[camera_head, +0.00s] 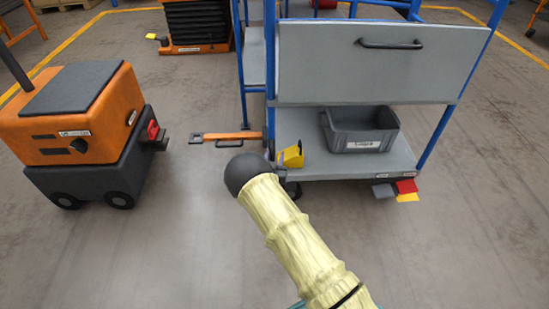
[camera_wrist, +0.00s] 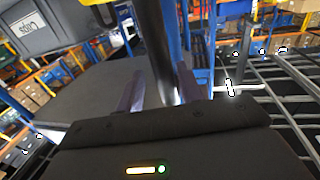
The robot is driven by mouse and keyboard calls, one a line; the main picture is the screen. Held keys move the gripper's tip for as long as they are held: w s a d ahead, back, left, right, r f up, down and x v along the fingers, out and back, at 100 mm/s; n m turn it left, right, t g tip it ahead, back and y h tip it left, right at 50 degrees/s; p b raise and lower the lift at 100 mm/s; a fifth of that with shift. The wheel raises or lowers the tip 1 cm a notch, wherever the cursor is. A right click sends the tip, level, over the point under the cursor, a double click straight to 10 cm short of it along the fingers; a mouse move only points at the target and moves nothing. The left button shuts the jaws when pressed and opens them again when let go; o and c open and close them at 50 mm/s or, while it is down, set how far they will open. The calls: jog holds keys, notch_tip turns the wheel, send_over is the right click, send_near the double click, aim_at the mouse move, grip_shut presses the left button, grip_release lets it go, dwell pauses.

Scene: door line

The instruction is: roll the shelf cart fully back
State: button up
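The shelf cart, with a blue tube frame, stands right of centre in the head view. Its upper grey panel (camera_head: 380,70) carries a black horizontal handle (camera_head: 390,44). A grey bin (camera_head: 360,130) sits on its lower shelf (camera_head: 300,124), and also shows in the wrist view (camera_wrist: 42,32). My arm reaches from the bottom toward the cart's left front corner, hiding part of that corner. In the wrist view my gripper (camera_wrist: 161,75) has its two fingers apart, with a dark upright bar (camera_wrist: 156,40) between or just beyond them. I cannot tell whether they touch it.
An orange and grey wheeled tug (camera_head: 80,125) stands at left. An orange bar (camera_head: 225,136) lies between it and the cart. Red, yellow and grey pieces (camera_head: 404,187) show under the cart's right front corner. An orange lift (camera_head: 196,25) stands behind. The front floor is clear.

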jog(key=shift+s+a, duration=0.1)
jog(key=shift+s, duration=0.15)
jog(key=s+a+p, duration=0.1)
jog(key=s+p, duration=0.5)
jog(key=s, duration=1.1)
